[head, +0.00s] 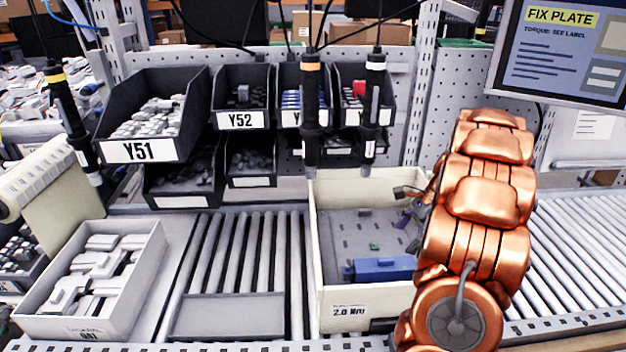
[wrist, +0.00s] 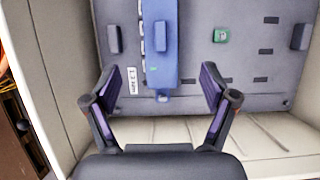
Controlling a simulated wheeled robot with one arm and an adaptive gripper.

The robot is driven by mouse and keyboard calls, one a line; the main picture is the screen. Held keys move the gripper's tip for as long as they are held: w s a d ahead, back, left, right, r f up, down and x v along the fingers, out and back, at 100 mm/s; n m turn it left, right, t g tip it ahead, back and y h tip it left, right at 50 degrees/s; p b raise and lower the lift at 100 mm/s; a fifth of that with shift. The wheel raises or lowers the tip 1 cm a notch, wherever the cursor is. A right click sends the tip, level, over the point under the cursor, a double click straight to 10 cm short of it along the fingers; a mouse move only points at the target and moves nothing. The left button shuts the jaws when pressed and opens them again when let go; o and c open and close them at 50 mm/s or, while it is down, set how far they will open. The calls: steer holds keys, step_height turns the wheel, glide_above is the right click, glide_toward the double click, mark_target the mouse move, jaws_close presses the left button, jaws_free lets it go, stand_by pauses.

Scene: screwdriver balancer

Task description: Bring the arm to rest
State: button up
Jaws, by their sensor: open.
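My copper-coloured arm reaches in from the right in the head view. Whether the fingers touch anything cannot be told.
Three screwdrivers hang on cords: yellow-banded (head: 72,120), orange-banded (head: 311,110) and white-banded (head: 373,100). Dark part bins (head: 150,105) stand behind. A white tray of parts (head: 95,270) is at left, and a screen (head: 560,50) at upper right. Rollers (head: 245,250) left of the box are partly clear.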

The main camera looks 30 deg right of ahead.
steer(key=s+a+r+n+g, duration=0.15)
steer(key=a+n, duration=0.25)
steer(key=a, duration=0.4)
steer(key=a+r+n+h, duration=0.1)
steer(key=a+r+n, duration=0.2)
steer(key=a, duration=0.6)
steer(key=s+a+r+n+g, duration=0.1)
steer(key=a+r+n, duration=0.25)
steer(key=a, duration=0.45)
steer(key=s+a+n+h, duration=0.1)
steer(key=s+a+n, duration=0.5)
steer(key=s, duration=0.3)
steer(key=s+a+f+n+g+h, duration=0.1)
steer(key=s+a+n+h, duration=0.1)
steer(key=s+a+n, duration=0.5)
steer(key=shift+s+a, duration=0.2)
steer(key=shift+s, duration=0.65)
